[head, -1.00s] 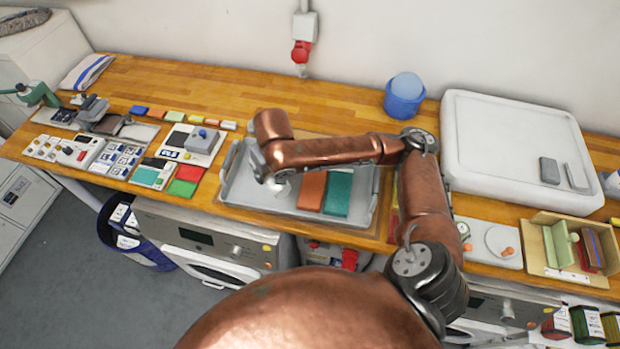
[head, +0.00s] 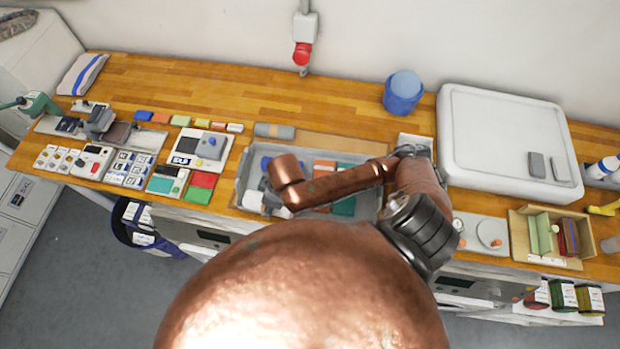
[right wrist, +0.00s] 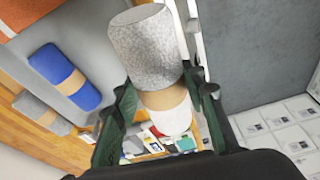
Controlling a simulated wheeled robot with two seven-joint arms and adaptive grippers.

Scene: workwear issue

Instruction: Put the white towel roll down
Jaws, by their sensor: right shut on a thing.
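The white towel roll (right wrist: 158,55) has a tan paper band and sits between the fingers of my right gripper (right wrist: 160,98) in the right wrist view. In the head view the white roll (head: 252,200) shows at the front left corner of the grey tray (head: 236,178). My right gripper (head: 268,196) is shut on it, partly hidden by my copper arm. I cannot tell whether the roll touches the tray floor. My left gripper is not in view.
A blue roll (right wrist: 64,76) lies in the tray's back left, with orange (head: 324,167) and teal (head: 344,206) cloths to its right. A grey roll (head: 274,130) lies on the bench behind the tray. Cards and small devices crowd the bench to the left.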

